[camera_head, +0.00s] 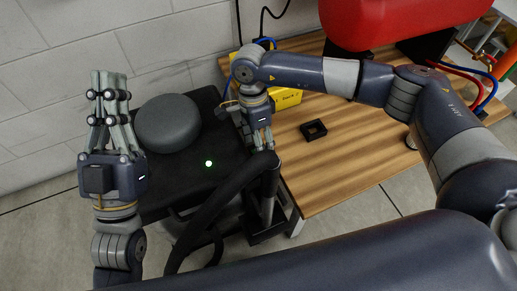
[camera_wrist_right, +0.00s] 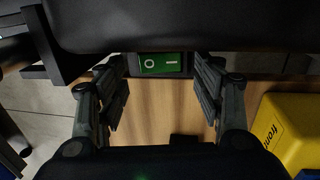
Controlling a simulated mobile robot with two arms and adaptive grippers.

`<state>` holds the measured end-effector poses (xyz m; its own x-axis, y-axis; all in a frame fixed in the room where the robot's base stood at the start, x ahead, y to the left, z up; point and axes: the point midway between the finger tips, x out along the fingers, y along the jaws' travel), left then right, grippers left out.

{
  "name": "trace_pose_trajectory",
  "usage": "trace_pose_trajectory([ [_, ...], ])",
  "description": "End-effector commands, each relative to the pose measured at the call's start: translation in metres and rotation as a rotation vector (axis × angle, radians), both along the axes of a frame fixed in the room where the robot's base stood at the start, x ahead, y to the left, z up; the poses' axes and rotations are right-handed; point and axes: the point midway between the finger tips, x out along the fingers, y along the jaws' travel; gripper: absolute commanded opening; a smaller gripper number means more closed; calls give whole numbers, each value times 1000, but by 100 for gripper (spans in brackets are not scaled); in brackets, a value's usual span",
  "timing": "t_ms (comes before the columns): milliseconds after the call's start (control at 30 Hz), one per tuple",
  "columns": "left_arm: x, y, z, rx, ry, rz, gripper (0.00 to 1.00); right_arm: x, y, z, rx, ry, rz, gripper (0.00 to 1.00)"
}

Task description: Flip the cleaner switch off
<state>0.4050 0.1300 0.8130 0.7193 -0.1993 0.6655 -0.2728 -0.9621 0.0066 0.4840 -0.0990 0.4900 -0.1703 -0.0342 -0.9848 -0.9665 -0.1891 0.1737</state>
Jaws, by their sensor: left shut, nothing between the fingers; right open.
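The cleaner (camera_head: 178,172) is a dark box with a round grey lid on top, at the left of the wooden table in the head view. A small green light (camera_head: 208,163) glows on its top. In the right wrist view a green rocker switch (camera_wrist_right: 160,64) marked O and I sits in a dark face below a black edge. My right gripper (camera_wrist_right: 162,92) is open, its fingers on either side of the switch and nothing between them. In the head view it points down (camera_head: 262,143) at the cleaner's right side. My left gripper (camera_head: 108,82) is shut and empty, pointing up left of the lid.
The wooden table (camera_head: 345,160) holds a yellow box (camera_head: 287,98), a small black square frame (camera_head: 314,130) and a red object (camera_head: 390,22). A thick black hose (camera_head: 212,208) curves before the cleaner. A white block wall (camera_head: 150,50) stands behind.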

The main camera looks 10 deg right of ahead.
Motion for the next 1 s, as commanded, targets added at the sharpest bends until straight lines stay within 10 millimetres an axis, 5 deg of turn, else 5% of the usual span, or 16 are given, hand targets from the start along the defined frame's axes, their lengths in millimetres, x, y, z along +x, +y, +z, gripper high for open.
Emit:
trace_pose_trajectory([
  [200,-17,2,14,-34,-112,-7,0,-3,-1,-18,1,0,-1,62],
  [567,-21,3,19,-42,-140,-8,0,-3,-1,-21,1,-1,-1,62],
  [800,-21,3,19,-42,-139,-8,0,-3,-1,-21,1,-1,-1,17],
  [1000,-21,3,19,-41,-138,-9,0,-4,-1,-21,2,-10,0,18],
])
